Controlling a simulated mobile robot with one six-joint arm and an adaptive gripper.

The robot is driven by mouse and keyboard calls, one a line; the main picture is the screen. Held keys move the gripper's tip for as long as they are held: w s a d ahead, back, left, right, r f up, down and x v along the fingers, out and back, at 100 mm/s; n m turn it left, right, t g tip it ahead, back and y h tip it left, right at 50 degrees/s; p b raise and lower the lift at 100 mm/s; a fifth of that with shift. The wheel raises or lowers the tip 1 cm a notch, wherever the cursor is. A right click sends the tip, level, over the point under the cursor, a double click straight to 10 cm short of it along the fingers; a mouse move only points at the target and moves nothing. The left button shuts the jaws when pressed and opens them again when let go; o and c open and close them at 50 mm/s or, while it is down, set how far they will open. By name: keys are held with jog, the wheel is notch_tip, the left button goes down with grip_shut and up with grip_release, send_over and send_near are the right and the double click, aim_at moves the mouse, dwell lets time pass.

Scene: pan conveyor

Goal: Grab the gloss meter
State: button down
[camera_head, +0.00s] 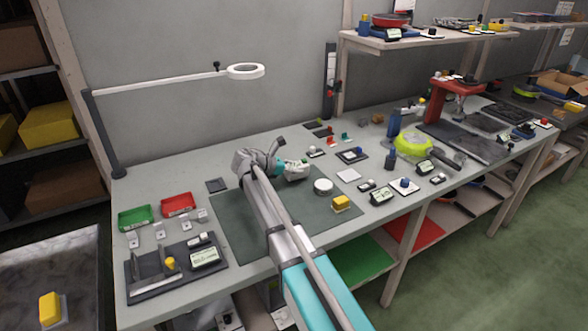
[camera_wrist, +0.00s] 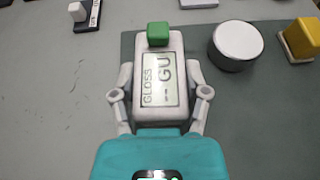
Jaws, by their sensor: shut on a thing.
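The gloss meter (camera_wrist: 160,88) is a pale grey box with a screen reading "GLOSS -- GU" and a green block on its far end. In the wrist view it lies between the two fingers of my gripper (camera_wrist: 160,97), which are shut on its sides. In the head view the gloss meter (camera_head: 297,172) shows at the tip of my gripper (camera_head: 284,169), over the dark green mat (camera_head: 240,228). My arm hides part of the mat. I cannot tell whether the meter touches the mat.
A round white-topped puck (camera_head: 323,186) and a yellow block (camera_head: 341,202) stand on the mat to the right. Green (camera_head: 135,217) and red (camera_head: 178,204) trays lie at the left. A ring lamp (camera_head: 246,71) reaches over the bench. Several small instruments crowd the right side.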

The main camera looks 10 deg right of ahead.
jog(key=shift+r+p, duration=0.35)
jog(key=shift+r, duration=0.25)
jog(key=s+d+r+p, duration=0.1)
jog(key=s+r+p, duration=0.9)
jog(key=s, duration=0.4)
jog(key=shift+d+r, duration=0.25)
jog(key=shift+d, duration=0.15)
